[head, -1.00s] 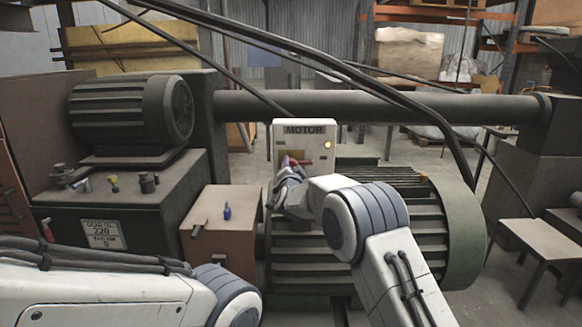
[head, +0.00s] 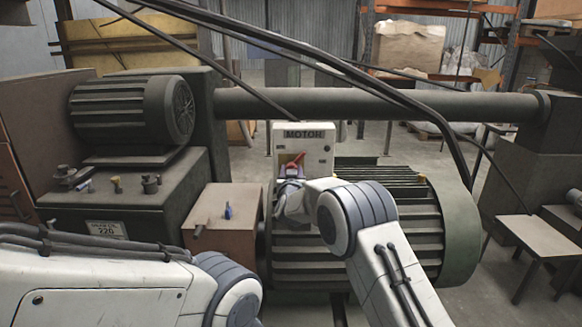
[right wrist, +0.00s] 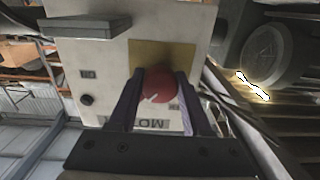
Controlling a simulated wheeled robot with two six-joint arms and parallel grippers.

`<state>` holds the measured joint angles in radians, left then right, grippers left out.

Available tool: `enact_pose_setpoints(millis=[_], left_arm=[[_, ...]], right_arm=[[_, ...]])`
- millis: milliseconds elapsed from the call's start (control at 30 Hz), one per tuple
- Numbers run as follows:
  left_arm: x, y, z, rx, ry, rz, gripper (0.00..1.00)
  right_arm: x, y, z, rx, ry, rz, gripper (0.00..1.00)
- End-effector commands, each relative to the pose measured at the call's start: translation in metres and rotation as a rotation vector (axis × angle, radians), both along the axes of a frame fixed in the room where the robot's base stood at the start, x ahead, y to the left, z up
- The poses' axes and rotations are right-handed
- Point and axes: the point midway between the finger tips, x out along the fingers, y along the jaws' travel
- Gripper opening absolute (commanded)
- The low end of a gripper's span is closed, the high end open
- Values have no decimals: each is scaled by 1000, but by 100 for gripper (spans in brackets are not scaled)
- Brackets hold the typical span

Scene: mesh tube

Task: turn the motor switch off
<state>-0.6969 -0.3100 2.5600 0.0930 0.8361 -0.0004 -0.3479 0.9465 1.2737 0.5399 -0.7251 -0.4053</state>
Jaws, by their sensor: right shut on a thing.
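The white motor switch box (head: 319,160) with a MOTOR label stands behind the green ribbed motor in the head view. Its red switch handle (head: 296,159) is tilted up to the right, and the small round lamp (head: 328,148) looks dark. My right gripper (head: 289,171) is at the box front, partly hidden by its own wrist. In the right wrist view, the two fingers of my right gripper (right wrist: 160,92) are shut on the red handle (right wrist: 157,84), in front of a yellow plate (right wrist: 150,54). My left gripper is out of view; only the left arm shows.
The green ribbed motor (head: 440,215) lies below my right arm. Dark cables (head: 350,70) hang across above the switch box. A small table (head: 540,232) stands at the right.

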Motion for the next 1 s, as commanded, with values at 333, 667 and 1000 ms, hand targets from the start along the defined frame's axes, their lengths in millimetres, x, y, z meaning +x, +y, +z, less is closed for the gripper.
enact_pose_setpoints(millis=[333,667,1000], left_arm=[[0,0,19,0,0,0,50],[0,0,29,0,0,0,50],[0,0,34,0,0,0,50]], right_arm=[[0,0,0,-326,4,1,0],[0,0,-1,-570,4,2,0],[0,0,-2,-690,4,2,0]])
